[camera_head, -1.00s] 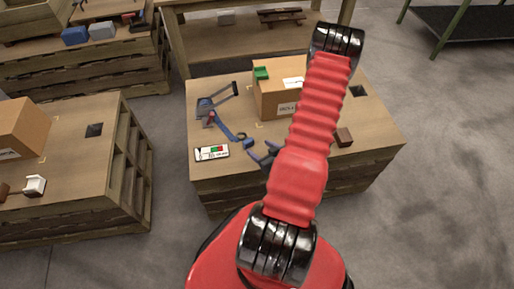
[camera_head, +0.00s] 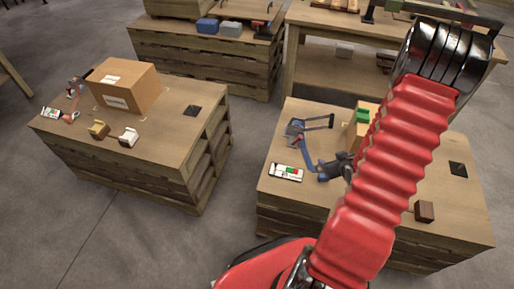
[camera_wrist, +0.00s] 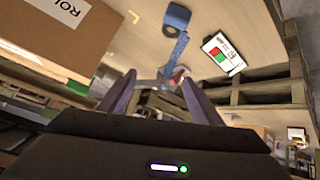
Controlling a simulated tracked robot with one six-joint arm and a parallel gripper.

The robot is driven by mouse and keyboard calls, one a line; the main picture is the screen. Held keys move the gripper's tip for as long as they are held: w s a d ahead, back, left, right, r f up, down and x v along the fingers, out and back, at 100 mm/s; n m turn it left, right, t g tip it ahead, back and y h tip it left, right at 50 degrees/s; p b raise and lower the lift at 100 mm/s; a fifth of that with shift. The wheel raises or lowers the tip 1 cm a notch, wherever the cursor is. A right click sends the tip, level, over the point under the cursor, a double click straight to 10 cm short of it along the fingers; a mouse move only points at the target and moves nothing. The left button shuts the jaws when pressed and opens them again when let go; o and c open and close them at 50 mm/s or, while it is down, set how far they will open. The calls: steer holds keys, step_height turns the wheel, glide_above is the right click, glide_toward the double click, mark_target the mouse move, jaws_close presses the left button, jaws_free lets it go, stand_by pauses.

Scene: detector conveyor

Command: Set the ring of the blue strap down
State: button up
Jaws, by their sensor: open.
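The blue strap (camera_head: 308,155) lies on the right-hand wooden table. Its round blue ring end (camera_wrist: 177,18) is at the top of the wrist view, resting on the tabletop as far as I can tell. From it the strap (camera_wrist: 175,52) runs to a red-and-metal end (camera_wrist: 176,76). My gripper (camera_head: 335,167) is low beside the ring end in the head view, partly behind my arm. In the wrist view my gripper (camera_wrist: 158,77) has its fingers spread apart, with nothing held between them. The ring lies beyond the fingertips.
A white card with green and red marks (camera_head: 287,172) lies left of the strap. A cardboard box (camera_wrist: 55,32) is close beside my gripper. A brown block (camera_head: 424,211) sits front right. Another table (camera_head: 160,140) stands left.

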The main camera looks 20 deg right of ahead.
steer(key=w+a+r+g, duration=0.1)
steer(key=w+a+r, duration=0.2)
steer(key=a+r, duration=0.55)
steer(key=w+a+r+g, duration=0.15)
steer(key=a+r, duration=0.25)
steer(key=r, duration=0.9)
steer(key=s+a+r+y, duration=0.1)
steer(key=s+a+r, duration=0.3)
steer(key=a, duration=0.3)
steer(key=s+a+r+y, duration=0.1)
steer(key=s+a+r, duration=0.3)
steer(key=a, duration=0.3)
steer(key=s+a+r+n+y, duration=0.1)
steer(key=s+a+r, duration=0.4)
steer(key=a, duration=0.3)
steer(key=shift+s, duration=0.25)
